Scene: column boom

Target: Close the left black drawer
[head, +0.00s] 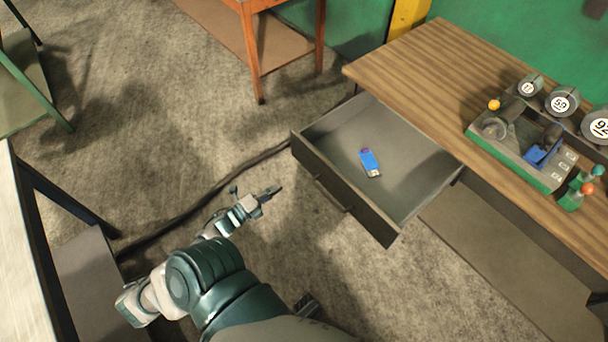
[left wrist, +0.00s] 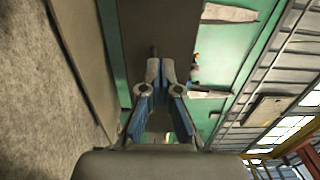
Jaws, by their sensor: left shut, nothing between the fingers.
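The left black drawer (head: 400,195) is pulled out from under the wooden table top in the head view. Its dark front, with a bar handle (head: 332,194), faces lower left. A small blue object (head: 370,162) lies inside on the grey drawer bottom. My left gripper (head: 275,191) is shut and empty, a little left of the drawer front and apart from it in the picture. In the left wrist view my left gripper (left wrist: 160,68) shows closed fingertips before a dark panel (left wrist: 160,25), likely the drawer front.
The wooden table (head: 415,60) carries a green-based device (head: 520,145), round dials (head: 562,101) and colored knobs along its right part. An orange-brown table (head: 250,45) stands at the back. A dark cable (head: 200,205) crosses the floor. Carpet left of the drawer is mostly free.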

